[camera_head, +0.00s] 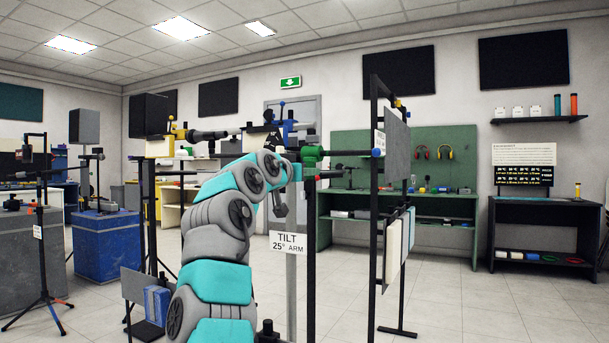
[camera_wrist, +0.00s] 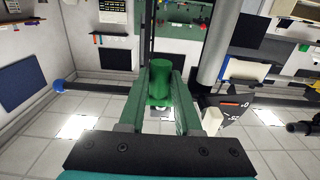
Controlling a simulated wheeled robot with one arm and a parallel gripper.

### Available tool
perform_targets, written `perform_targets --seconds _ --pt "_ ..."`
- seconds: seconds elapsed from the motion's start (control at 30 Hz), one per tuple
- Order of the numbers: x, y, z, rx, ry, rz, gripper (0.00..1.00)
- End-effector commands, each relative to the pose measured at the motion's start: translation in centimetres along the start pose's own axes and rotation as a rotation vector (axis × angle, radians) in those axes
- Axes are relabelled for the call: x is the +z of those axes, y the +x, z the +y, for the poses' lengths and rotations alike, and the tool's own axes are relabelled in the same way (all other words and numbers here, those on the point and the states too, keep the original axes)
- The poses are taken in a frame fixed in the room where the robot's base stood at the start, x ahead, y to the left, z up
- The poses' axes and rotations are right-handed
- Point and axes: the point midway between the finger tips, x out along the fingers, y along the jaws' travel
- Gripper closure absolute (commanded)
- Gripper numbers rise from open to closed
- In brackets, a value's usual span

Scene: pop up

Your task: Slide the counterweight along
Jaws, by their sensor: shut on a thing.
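The counterweight (camera_wrist: 161,82), a green block with a round knob, sits between the two fingers of my gripper (camera_wrist: 160,98) in the wrist view. My gripper is shut on it. In the head view the green counterweight (camera_head: 312,155) is on a thin dark rod, just right of my arm's end. The rod (camera_wrist: 100,90) runs left from the gripper to a blue ball end (camera_wrist: 58,86); in the head view the blue ball (camera_head: 377,153) is at the right. A dial plate (camera_wrist: 234,108) marked 0 and 25 is right of the fingers. My arm hides part of the stand.
A sign (camera_head: 288,242) reads TILT 25° ARM below the rod. A black frame with hanging panels (camera_head: 398,132) stands close on the right. A green workbench (camera_head: 400,205) and a dark shelf (camera_head: 543,235) are behind. Tiled floor is clear at the right front.

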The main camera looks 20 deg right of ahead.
Motion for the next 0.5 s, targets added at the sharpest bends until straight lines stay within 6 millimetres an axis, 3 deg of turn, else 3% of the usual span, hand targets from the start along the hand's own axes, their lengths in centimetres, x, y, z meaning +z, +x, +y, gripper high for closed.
perform_targets --seconds 0.5 --pt "0.3 0.1 3.5 0.003 0.001 -0.001 1.00"
